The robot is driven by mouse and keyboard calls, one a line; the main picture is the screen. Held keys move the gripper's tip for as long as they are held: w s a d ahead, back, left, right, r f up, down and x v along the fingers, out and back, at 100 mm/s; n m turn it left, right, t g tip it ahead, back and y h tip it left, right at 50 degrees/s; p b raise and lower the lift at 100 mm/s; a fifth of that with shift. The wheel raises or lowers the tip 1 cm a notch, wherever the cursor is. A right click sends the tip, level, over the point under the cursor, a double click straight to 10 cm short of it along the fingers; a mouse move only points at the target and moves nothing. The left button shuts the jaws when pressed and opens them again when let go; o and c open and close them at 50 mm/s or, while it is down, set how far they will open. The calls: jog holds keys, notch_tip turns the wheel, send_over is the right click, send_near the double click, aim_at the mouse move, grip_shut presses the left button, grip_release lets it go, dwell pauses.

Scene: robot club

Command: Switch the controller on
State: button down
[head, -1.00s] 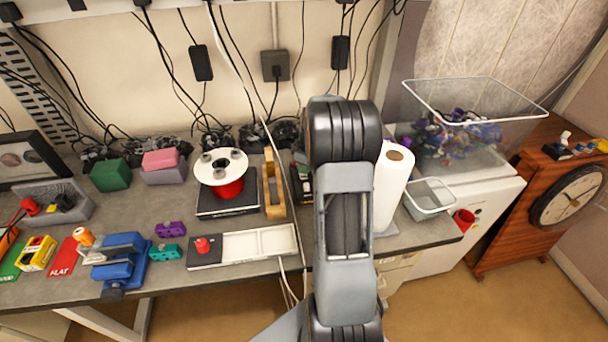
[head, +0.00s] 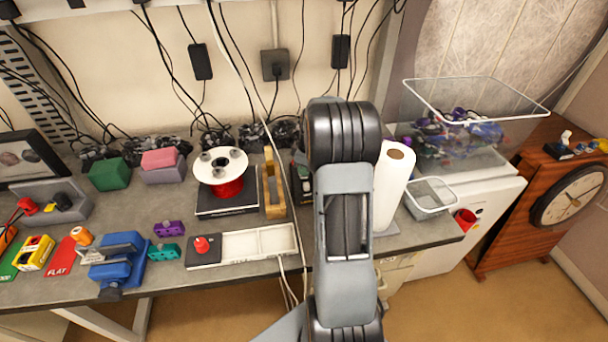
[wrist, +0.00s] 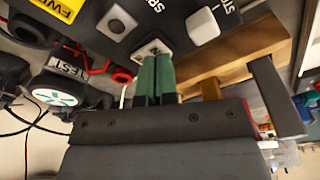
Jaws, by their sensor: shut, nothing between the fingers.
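The controller appears as a dark panel (wrist: 93,18) with white switches and lettered labels, partly cut off at the top of the wrist view. A white switch plate (wrist: 152,50) lies at the tips of my gripper (wrist: 157,56). Its two green fingers are pressed together with nothing between them. I cannot tell whether the tips touch the switch. In the head view my arm hides my gripper.
A wooden frame (wrist: 232,62) lies close right of the fingers in the wrist view. Dark round parts and red pieces crowd the left.

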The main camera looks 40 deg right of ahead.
jog(key=shift+f+b, duration=0.5)
jog(key=shift+f, duration=0.15)
jog(key=shift+r, duration=0.15)
jog(key=shift+r+p, duration=2.2)
jog(key=shift+r, duration=1.25)
